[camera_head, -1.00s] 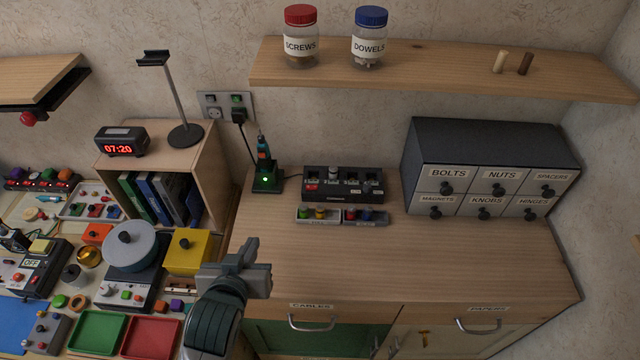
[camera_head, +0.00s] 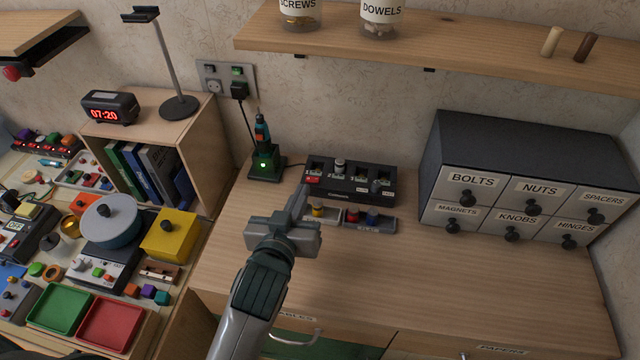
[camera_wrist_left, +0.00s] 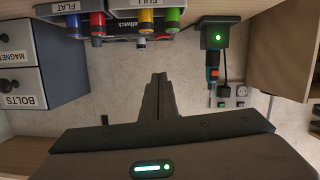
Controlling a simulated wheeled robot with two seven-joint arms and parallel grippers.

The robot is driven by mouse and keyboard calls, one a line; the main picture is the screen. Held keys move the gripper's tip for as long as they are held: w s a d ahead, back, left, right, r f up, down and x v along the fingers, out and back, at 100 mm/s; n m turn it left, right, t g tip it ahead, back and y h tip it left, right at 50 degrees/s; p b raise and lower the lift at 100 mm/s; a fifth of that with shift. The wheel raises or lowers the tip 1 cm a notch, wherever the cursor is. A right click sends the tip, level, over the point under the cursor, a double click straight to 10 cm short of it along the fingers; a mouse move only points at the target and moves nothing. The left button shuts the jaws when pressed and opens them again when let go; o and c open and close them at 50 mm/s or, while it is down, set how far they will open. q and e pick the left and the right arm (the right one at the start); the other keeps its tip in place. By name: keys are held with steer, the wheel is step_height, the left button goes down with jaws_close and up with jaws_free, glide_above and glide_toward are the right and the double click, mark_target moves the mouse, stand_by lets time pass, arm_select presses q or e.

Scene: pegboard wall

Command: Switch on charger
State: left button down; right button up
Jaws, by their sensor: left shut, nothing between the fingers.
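A black charger box (camera_head: 352,188) with several labelled slots stands at the back of the cabinet top. A pale cylinder (camera_head: 340,166) stands in one slot. A red switch (camera_head: 314,179) is at its front left; its position is too small to tell. Only part of the box shows in the left wrist view (camera_wrist_left: 124,27). My left gripper (camera_head: 304,190) is shut and empty, its fingertips near the box's front left; contact cannot be told. The closed fingers also show in the left wrist view (camera_wrist_left: 160,78). My right gripper is not in view.
A small tool dock (camera_head: 266,166) with a lit green light stands left of the box. Trays of coloured cylinders (camera_head: 374,223) lie in front. A wall outlet (camera_head: 225,80) is behind, a drawer unit (camera_head: 530,150) at right, a shelf (camera_head: 440,45) above.

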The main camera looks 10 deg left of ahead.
arm_select(q)
steer(key=shift+s+a, duration=0.1)
stand_by(0.3)
steer(key=p, duration=0.3)
glide_above(312, 177)
steer(key=s, duration=0.4)
step_height(312, 177, down, 2)
steer(key=shift+w+d+f, duration=0.1)
steer(key=shift+d+f, duration=0.15)
steer(key=shift+f, duration=0.4)
steer(key=shift+w+d+f, duration=0.1)
steer(key=shift+d+f, duration=0.1)
steer(key=shift+f, duration=0.4)
steer(key=shift+d+f+p, duration=0.15)
steer(key=shift+f+p, duration=0.2)
steer(key=shift+f, duration=0.6)
